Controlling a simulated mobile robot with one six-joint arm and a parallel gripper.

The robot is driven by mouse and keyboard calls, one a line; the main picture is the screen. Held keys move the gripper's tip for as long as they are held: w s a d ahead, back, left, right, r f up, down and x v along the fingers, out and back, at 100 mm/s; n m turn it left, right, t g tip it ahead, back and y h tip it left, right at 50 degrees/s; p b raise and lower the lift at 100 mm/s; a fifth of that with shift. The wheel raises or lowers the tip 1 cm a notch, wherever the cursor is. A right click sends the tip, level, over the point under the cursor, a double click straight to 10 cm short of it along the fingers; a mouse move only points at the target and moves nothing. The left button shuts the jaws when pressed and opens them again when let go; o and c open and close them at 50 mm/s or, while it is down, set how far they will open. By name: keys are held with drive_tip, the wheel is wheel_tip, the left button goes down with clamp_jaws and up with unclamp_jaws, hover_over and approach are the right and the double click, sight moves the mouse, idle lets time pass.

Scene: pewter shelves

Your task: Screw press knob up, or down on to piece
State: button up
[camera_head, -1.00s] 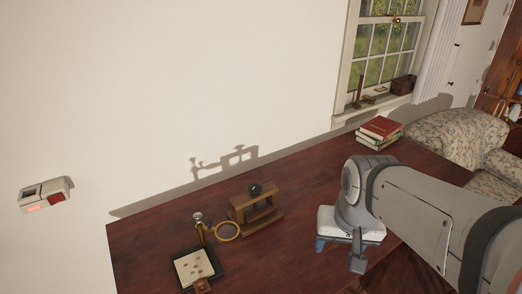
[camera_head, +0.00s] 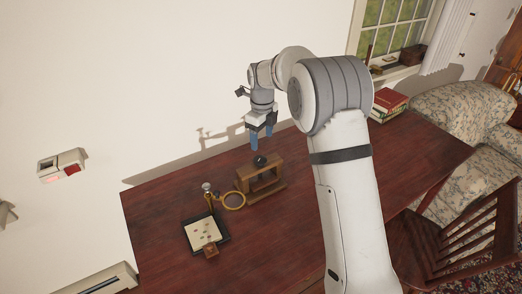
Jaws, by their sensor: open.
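A small wooden press (camera_head: 261,182) stands on the dark red table, a frame with an open middle. Its round black knob (camera_head: 260,161) sits on top, at the centre of the upper beam. My gripper (camera_head: 262,139) hangs above the knob with its blue fingers pointing down. The fingers are open and apart from the knob, with nothing seen between them. Whether a piece lies inside the press is too small to tell.
Left of the press are a brass magnifier ring (camera_head: 234,201) on a stand and a dark tray (camera_head: 190,243) with a pale sheet. Books (camera_head: 388,106) lie at the table's far right end. A wooden chair (camera_head: 450,232) stands at the right. The table's front is clear.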

sight(260, 158)
drive_tip(key=shift+w+a+f+m, duration=0.4)
drive_tip(key=shift+f+m, duration=0.1)
drive_tip(key=shift+f, duration=0.15)
wheel_tip(260, 158, down, 7)
drive_tip(key=shift+f+p, duration=0.15)
drive_tip(key=shift+p, duration=0.45)
drive_tip(key=c, duration=1)
